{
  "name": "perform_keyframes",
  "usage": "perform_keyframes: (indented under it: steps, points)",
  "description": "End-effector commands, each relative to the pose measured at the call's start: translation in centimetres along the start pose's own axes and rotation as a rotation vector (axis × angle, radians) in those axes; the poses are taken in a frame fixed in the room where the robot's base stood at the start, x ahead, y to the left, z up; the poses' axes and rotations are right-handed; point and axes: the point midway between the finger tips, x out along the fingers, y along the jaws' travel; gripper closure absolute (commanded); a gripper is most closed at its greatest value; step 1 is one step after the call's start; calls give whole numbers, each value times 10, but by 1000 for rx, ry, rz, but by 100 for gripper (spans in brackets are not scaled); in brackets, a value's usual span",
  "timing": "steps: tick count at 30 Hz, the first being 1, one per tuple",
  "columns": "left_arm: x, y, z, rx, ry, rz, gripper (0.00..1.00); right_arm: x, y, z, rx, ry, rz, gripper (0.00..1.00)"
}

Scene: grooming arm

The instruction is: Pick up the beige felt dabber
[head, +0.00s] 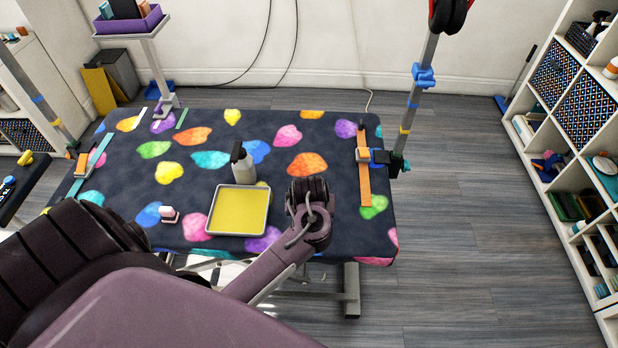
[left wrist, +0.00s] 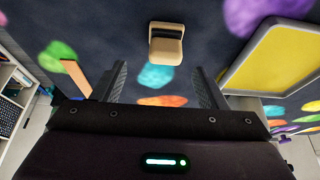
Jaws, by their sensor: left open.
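The beige felt dabber (left wrist: 166,44) is a small block with a pale beige front and a darker top, on the dark patterned table cover in the left wrist view. My left gripper (left wrist: 160,72) is open and empty. The dabber appears above the gap between its fingertips in that picture, apart from both fingers. In the head view, my left arm reaches over the table just right of the yellow tray, and its wrist (head: 310,205) hides the dabber and the fingers. My right gripper is not in view.
The yellow tray (head: 211,214) lies left of my wrist, with a grey bottle (head: 244,166) behind it. A small pink-and-white block (head: 168,214) sits left of the tray. An orange strap (head: 364,180) and a post (head: 410,110) stand at the table's right edge.

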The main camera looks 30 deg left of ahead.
Motion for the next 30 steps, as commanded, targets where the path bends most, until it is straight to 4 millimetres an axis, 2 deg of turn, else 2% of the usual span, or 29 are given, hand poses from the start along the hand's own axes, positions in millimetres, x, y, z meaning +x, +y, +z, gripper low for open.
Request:
perform_keyframes:
  steps: [12,21,30]
  points:
    - [55,-6,6,1,-2,1,34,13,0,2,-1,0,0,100]
    - [58,-6,6,2,0,1,35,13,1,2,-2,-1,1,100]
    - [58,-6,6,2,0,1,74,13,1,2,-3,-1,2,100]
